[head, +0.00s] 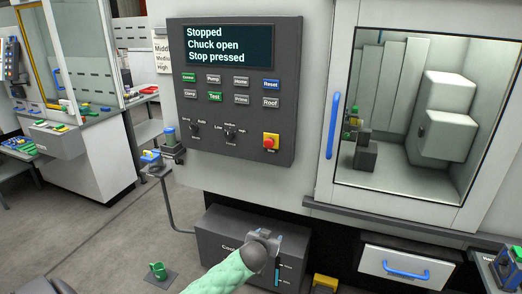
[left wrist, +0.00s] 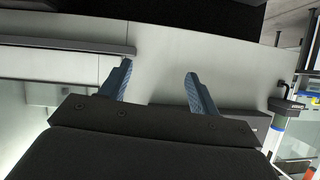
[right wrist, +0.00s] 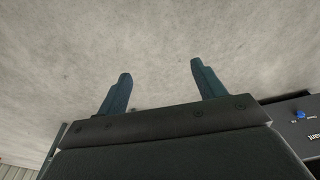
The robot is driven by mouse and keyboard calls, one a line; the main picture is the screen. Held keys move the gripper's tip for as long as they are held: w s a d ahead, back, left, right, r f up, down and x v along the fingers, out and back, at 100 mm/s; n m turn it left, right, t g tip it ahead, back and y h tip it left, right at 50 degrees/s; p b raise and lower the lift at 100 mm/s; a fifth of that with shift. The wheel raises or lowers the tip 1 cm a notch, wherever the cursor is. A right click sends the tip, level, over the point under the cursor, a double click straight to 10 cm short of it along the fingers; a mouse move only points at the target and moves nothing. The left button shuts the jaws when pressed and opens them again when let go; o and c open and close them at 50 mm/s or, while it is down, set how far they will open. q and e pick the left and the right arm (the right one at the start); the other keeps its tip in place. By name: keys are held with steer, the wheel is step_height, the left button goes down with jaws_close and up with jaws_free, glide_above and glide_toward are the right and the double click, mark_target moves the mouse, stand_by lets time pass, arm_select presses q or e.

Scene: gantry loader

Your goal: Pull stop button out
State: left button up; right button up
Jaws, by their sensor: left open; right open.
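The red stop button (head: 270,142) sits on a yellow plate at the lower right of the dark control panel (head: 235,165). The panel's screen (head: 228,46) reads "Stopped", "Chuck open", "Stop pressed". My left gripper (head: 268,243), on the green-sleeved arm, appears below the button in the head view, apart from it. In the left wrist view its two fingers (left wrist: 157,85) are spread and empty, facing the pale machine front; I cannot make out the button there. My right gripper (right wrist: 160,82) is open and empty over the grey floor; the head view does not show it.
The machine door with its blue handle (head: 333,126) is right of the panel, above a dark ledge (head: 390,222). A dark coolant box (head: 225,240) stands below. A bent rail with a small device (head: 168,145) stands left. The space before the panel looks clear.

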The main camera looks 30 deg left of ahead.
arm_select(q)
steer(key=w+a+r+t+p, duration=0.1)
steer(key=w+a+r, duration=0.2)
steer(key=r, duration=0.2)
steer(key=w+a+r+t, duration=0.1)
steer(key=w+a+r, duration=0.2)
steer(key=r, duration=0.2)
steer(key=t+y+p, duration=0.1)
steer(key=t+p, duration=0.1)
steer(key=t, duration=0.1)
glide_toward(268, 145)
steer(key=w, duration=0.3)
steer(key=shift+n, duration=0.4)
steer(key=x, duration=0.4)
steer(key=b+x, duration=0.1)
steer(key=x, duration=0.1)
steer(key=shift+s+a+r, duration=0.1)
steer(key=shift+s+a, duration=0.05)
steer(key=shift+a, duration=0.2)
steer(key=shift+x, duration=0.9)
arm_select(e)
steer(key=s+d+f, duration=0.2)
steer(key=s+f, duration=0.1)
steer(key=f, duration=0.4)
steer(key=shift+s+f, duration=0.2)
steer(key=shift+s, duration=0.2)
